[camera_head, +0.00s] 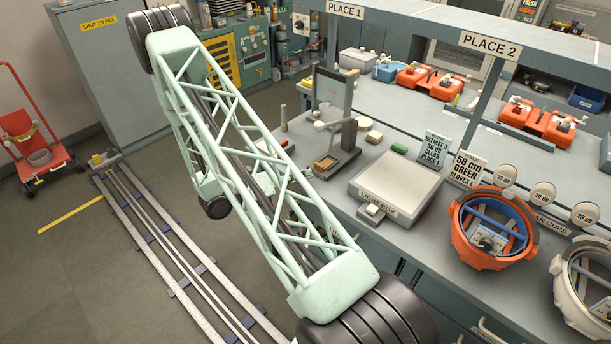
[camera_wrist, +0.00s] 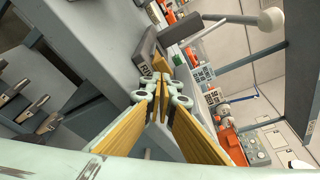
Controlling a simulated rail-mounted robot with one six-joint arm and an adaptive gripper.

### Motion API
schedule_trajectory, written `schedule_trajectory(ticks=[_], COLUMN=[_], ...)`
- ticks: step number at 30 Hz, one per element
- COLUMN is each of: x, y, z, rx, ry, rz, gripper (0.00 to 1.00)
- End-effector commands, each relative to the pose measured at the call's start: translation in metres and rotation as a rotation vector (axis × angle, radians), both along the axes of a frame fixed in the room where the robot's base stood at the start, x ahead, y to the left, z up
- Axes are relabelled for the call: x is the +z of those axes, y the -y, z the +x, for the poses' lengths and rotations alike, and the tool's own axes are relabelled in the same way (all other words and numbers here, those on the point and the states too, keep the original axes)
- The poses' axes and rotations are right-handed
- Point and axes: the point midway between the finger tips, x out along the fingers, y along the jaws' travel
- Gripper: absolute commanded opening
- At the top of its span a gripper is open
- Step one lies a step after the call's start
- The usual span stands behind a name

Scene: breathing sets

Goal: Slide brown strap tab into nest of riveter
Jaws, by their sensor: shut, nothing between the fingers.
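The riveter (camera_head: 335,115) looks to be the grey upright press on the bench under PLACE 1, with a side lever. A small tan square nest (camera_head: 325,163) sits on its base. In the wrist view, a dark grey block with a partly hidden label, likely the riveter's base (camera_wrist: 147,60), lies just beyond my fingertips. A tan patch beside it is too small to name surely. My gripper (camera_wrist: 158,88) is shut and empty, its tan finger pads together at the tips. I cannot make out the brown strap tab for certain.
A light box (camera_head: 395,186) stands right of the riveter. An orange helmet (camera_head: 490,228) and a white one (camera_head: 590,285) are at the bench's front right. Orange cases (camera_head: 430,80) sit further back. A shelf beam with place signs spans above. Small pale parts lie around the riveter.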

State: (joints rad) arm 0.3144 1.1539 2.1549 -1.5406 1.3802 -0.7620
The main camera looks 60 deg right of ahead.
Motion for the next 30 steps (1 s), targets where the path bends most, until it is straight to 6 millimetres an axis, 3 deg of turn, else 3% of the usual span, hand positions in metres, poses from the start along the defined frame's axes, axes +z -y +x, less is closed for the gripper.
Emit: schedule_trajectory(ticks=[11, 30], x=[0.004, 0.015], y=[-0.017, -0.077], z=[0.008, 0.031], rx=[0.001, 0.002], ry=[0.001, 0.0], rz=[0.0, -0.001], gripper=[0.0, 0.0])
